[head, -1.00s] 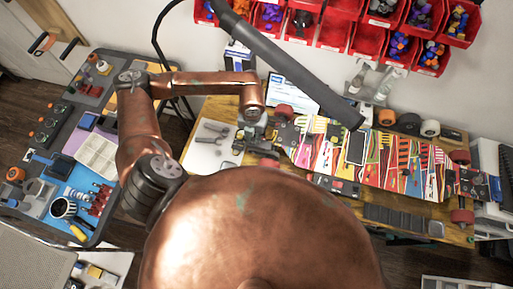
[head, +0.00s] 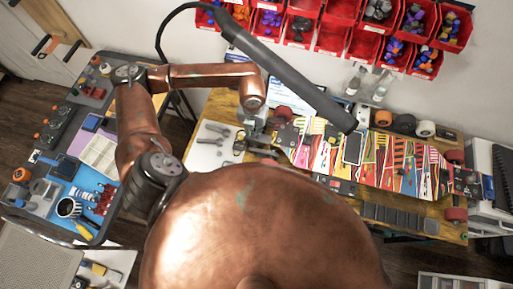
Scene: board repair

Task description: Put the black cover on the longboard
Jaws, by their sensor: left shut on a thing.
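The longboard (head: 378,160) lies across the workbench with its brightly patterned face up and red wheels at its ends. A black-edged rectangle (head: 353,148) shows near its middle. My left gripper (head: 258,141) is at the board's left end, pointing down and shut on a small dark thing (head: 263,152). This thing is partly hidden by the gripper and my body, and I cannot tell whether it is the black cover. A long black ribbed piece (head: 400,217) lies along the bench's front edge, apart from the board. My right gripper is not in view.
Red bins (head: 330,38) with small parts hang on the wall behind. A black lamp arm (head: 290,82) hangs over the bench. Loose wheels (head: 425,129) and bottles (head: 380,92) stand behind the board. A white sheet with tools (head: 212,142) lies at the left.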

